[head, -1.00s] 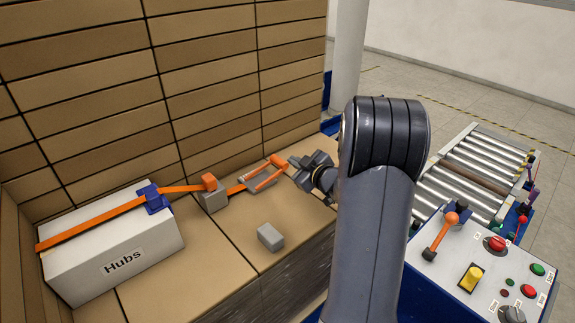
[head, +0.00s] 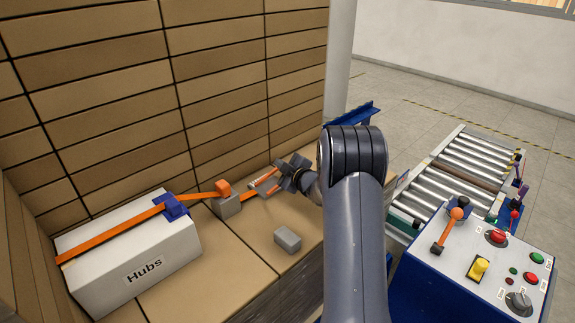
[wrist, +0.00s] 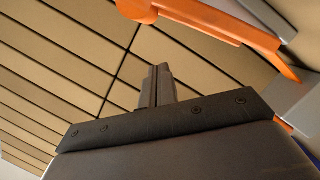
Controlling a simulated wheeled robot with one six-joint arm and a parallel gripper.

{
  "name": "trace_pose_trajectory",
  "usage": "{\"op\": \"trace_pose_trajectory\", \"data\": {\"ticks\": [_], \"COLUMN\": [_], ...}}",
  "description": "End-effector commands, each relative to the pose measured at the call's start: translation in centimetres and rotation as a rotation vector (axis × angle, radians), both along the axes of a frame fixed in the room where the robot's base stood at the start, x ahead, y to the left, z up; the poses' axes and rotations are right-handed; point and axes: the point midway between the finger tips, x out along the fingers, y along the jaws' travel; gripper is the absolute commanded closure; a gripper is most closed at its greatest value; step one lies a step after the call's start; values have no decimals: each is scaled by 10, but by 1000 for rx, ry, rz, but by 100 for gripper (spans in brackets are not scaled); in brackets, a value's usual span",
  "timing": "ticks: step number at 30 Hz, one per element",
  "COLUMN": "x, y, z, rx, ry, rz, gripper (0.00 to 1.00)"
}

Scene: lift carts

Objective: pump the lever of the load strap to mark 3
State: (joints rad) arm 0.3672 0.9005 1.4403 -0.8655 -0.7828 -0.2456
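The load strap (head: 110,229) is an orange band over the white Hubs box (head: 148,280), with a blue corner piece on the box edge. It runs right to a grey block with an orange top and on to the ratchet with its orange lever (head: 268,188), partly hidden behind my gripper. In the wrist view the lever (wrist: 262,38) shows as an orange arm at top right, with a rounded orange end at top. My gripper (head: 281,178) is beside the lever; its fingers (wrist: 156,86) are together with nothing between them. Contact with the lever cannot be told. No mark is readable.
A loose grey block (head: 288,238) lies on the cardboard top in front of the strap. A wall of stacked brown cartons (head: 215,90) rises behind. At right stand a roller conveyor (head: 465,165) and a control panel (head: 480,265) with buttons and an orange-knobbed lever.

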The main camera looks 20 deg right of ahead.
Motion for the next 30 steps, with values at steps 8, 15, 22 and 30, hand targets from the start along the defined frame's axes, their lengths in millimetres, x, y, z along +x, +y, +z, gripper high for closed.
{"op": "trace_pose_trajectory", "data": {"ticks": [8,15,22,30], "x": [10,12,12,13], "y": [-21,-27,-27,-16], "z": [-21,-27,-28,-32], "rx": [0,0,0,-2], "ry": [2,1,0,0], "rz": [-1,-1,0,2], "gripper": [100,100,100,100]}}
